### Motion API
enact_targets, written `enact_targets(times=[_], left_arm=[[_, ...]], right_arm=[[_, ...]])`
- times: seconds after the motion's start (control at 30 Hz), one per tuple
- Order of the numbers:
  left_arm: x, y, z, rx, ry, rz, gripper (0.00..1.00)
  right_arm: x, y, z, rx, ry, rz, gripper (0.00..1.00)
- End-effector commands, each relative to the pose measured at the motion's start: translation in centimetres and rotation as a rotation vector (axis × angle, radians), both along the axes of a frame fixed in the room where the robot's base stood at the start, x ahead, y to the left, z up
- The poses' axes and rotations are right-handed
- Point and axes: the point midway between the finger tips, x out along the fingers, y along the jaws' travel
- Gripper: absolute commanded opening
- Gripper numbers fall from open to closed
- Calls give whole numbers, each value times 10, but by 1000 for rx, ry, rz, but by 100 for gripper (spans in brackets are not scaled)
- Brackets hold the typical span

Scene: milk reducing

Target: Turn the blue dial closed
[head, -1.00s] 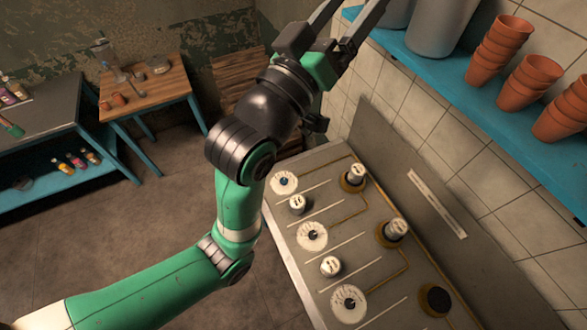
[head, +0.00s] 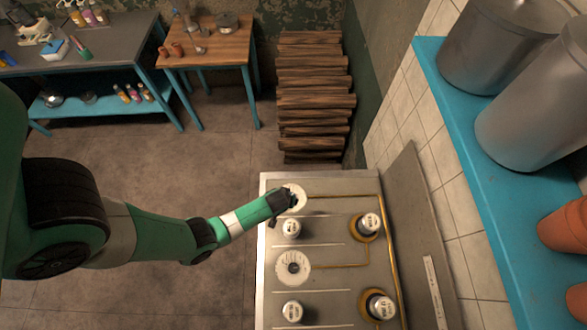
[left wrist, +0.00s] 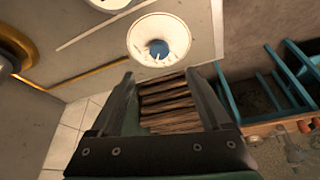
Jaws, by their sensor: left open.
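The blue dial (left wrist: 158,49) is a small blue knob at the centre of a white marked disc (left wrist: 172,32) in the left wrist view. In the head view that disc (head: 299,194) is at the far end of the grey panel (head: 333,184), partly hidden by my left gripper (head: 286,196). In the left wrist view my left gripper (left wrist: 160,76) is open and empty. Its fingers point toward the dial, and the knob shows beyond the fingertips, not between them. My right gripper is not in view.
Another white disc (head: 293,268) sits nearer on the panel. Small silver cylinders stand around it, such as one (head: 290,230) beside my gripper and one (head: 369,223) on a brass ring. A blue shelf (head: 470,165) with metal pots overhangs on the right.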

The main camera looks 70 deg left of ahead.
Motion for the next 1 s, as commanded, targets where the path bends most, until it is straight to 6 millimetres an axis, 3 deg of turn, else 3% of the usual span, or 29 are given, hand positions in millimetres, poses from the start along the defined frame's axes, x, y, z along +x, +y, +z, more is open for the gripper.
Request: enact_targets(times=[0.5,0.7,1.0], left_arm=[[21,26,-87,0,-2,-1,81],[26,34,-104,-1,-1,0,81],[27,35,-105,0,-2,-2,81]], right_arm=[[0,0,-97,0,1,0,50],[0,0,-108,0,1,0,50],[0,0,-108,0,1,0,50]])
